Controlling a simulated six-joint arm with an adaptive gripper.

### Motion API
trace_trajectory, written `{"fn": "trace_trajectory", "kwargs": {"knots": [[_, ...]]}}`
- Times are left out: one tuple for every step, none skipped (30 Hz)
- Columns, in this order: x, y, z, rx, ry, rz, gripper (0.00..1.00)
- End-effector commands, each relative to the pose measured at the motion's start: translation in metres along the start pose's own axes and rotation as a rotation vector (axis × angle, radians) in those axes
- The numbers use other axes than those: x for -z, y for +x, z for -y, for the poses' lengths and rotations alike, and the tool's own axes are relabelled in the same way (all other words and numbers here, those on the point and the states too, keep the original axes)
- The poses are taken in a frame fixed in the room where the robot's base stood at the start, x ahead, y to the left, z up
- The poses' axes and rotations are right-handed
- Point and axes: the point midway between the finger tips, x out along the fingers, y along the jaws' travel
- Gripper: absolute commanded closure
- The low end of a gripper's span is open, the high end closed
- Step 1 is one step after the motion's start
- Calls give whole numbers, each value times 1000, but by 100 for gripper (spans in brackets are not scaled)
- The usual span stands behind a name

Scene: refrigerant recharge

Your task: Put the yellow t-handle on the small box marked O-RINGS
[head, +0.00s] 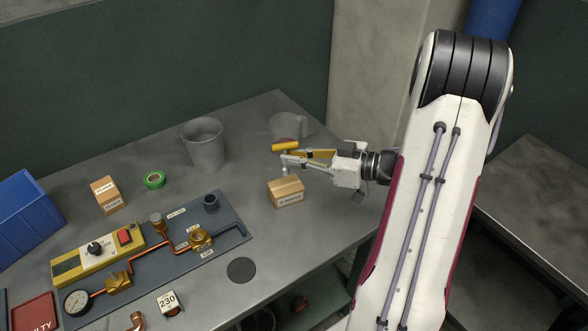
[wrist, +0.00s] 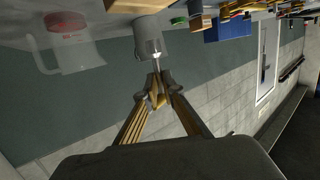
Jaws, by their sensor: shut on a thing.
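The yellow t-handle (head: 285,147) is at my fingertips in the head view, its yellow bar on top and its pale stem pointing down. My gripper (head: 287,160) reaches in from the right and is shut on it; the fingers hide part of the stem. The wrist view shows the closed fingertips (wrist: 157,88) with a bit of yellow between them. The small cardboard box marked O-RINGS (head: 286,195) stands on the bench just below the gripper. The handle appears above the box top; I cannot tell the exact gap. A cardboard box edge (wrist: 138,5) shows at the top of the wrist view.
A grey beaker (head: 204,147) and a translucent jug (head: 288,127) stand behind. Green tape (head: 154,180), another carton (head: 106,195) and a blue bin (head: 28,208) are to the left. A board with copper pipes (head: 165,245) lies in front left. Bench right of the O-RINGS box is clear.

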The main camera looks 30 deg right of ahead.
Motion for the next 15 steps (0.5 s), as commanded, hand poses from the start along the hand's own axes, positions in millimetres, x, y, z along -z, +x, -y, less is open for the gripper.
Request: {"fn": "trace_trajectory", "kwargs": {"knots": [[-2,0,0,0,1,-1,100],[-3,1,0,0,0,-1,100],[-4,1,0,0,0,-1,100],[-4,1,0,0,-1,-1,100],[-4,1,0,0,-1,-1,100],[-4,1,0,0,-1,-1,100],[-4,1,0,0,-1,-1,100],[-4,1,0,0,-1,-1,100],[-4,1,0,0,-1,-1,100],[-4,1,0,0,-1,-1,100],[-4,1,0,0,-1,-1,100],[-4,1,0,0,-1,-1,100],[-4,1,0,0,-1,-1,100],[-5,1,0,0,-1,-1,100],[-6,1,0,0,-1,-1,100]]}}
